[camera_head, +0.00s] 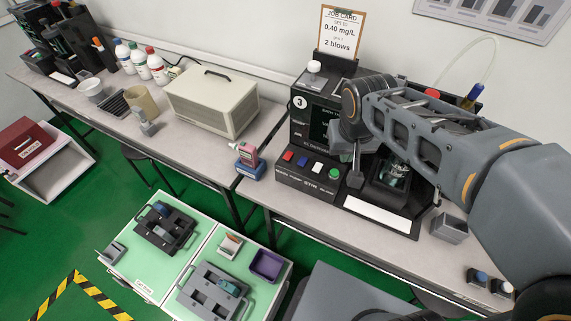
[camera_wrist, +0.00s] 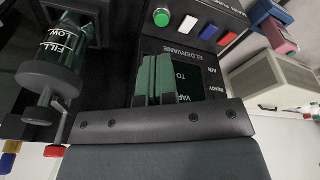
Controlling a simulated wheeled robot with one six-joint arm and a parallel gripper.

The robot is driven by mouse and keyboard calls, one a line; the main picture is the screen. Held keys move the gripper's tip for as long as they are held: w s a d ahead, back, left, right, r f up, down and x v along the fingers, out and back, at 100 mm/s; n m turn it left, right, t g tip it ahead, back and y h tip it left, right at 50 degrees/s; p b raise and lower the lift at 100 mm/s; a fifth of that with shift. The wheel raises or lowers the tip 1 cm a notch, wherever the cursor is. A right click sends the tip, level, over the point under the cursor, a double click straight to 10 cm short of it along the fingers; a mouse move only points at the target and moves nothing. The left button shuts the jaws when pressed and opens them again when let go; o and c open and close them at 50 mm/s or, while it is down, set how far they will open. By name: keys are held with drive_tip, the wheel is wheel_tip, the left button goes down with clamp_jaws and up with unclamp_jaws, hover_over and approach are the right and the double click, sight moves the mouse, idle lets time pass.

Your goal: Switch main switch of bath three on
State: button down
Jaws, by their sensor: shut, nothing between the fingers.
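The black tester marked 3 (camera_head: 299,103) stands on the bench below the job card. Its sloped front panel has a red switch (camera_head: 288,155), a blue switch (camera_head: 302,160), a white switch (camera_head: 317,167) and a round green button (camera_head: 335,173). The wrist view also shows the green button (camera_wrist: 161,17), white switch (camera_wrist: 186,25), blue switch (camera_wrist: 208,32) and red switch (camera_wrist: 226,38). My gripper (camera_wrist: 154,62) is shut and empty, over the tester's screen, apart from the switches. My arm hides part of the tester.
A glass cylinder (camera_wrist: 62,50) in a dark holder stands beside the panel. Bench space before the case is clear.

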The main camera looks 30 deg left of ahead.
drive_tip(key=a+f+b, duration=0.3)
drive_tip(key=a+f, duration=0.1)
drive_tip(key=a, duration=1)
wheel_tip(320, 180, up, 5)
drive_tip(key=m, duration=0.5)
hover_over(286, 158)
drive_tip(key=s, duration=0.2)
drive_tip(key=shift+s+r+m+t+h, duration=0.2)
drive_tip(key=shift+m+t+h, duration=0.1)
drive_tip(key=shift+m+h, duration=0.15)
drive_tip(key=shift+f, duration=0.15)
drive_tip(key=b+x, duration=0.1)
drive_tip(key=x, duration=1)
drive_tip(key=shift+s+f+b, duration=0.15)
drive_tip(key=shift+f+b, duration=0.2)
drive_tip(key=shift+b, duration=0.05)
drive_tip(key=shift+s+f, duration=0.15)
drive_tip(key=shift+f, duration=0.95)
